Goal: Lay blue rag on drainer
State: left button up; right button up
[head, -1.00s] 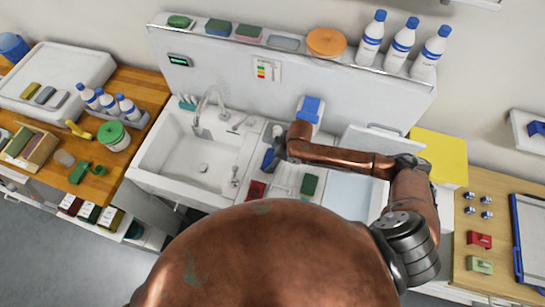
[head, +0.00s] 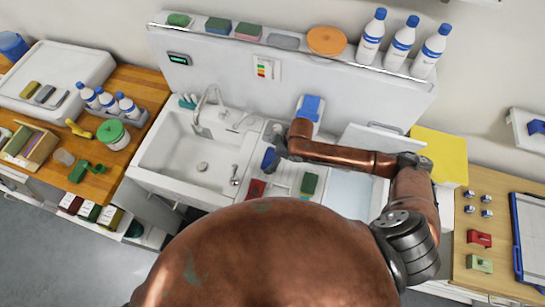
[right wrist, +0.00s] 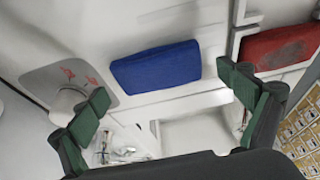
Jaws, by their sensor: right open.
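The blue rag (head: 268,158) shows in the head view as a small dark blue patch just below my right gripper (head: 276,146). In the right wrist view the blue rag (right wrist: 155,66) is a folded pad on a white surface. My right gripper (right wrist: 170,108) is open there, its green-padded fingers apart with nothing between them. The rag lies beyond the fingertips, apart from them. A white ribbed surface that looks like the drainer (head: 284,178) lies right of the sink, partly hidden by my body. My left gripper is not in view.
A red pad (head: 256,190) and a green pad (head: 309,184) lie near the drainer; the red pad also shows in the right wrist view (right wrist: 280,45). The sink (head: 185,160) with its tap is to the left. A white dispenser with a blue top (head: 311,107) stands behind my gripper.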

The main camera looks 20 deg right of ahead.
jog(key=v, duration=1.1)
jog(key=shift+r+b, duration=0.25)
jog(key=shift+b, duration=0.1)
